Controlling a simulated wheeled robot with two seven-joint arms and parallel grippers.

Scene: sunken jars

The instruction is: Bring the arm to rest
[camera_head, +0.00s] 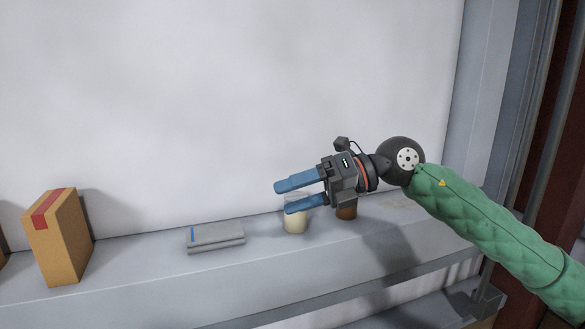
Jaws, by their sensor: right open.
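My right arm, in a green padded sleeve, comes in from the right in the head view. My right gripper (280,197) has blue fingers that point left and stand apart, with nothing between them. A cream-coloured jar (295,221) stands on the grey shelf (140,262), partly hidden behind the lower finger. A brown jar (346,213) stands to its right, mostly hidden behind the gripper body. I cannot tell whether the gripper touches either jar. My left gripper is not in view.
A grey flat case (214,237) with a blue stripe lies left of the jars. A brown cardboard box (58,238) with red tape stands further left. A white wall (220,90) rises behind the shelf. A grey upright post (488,90) stands at the right.

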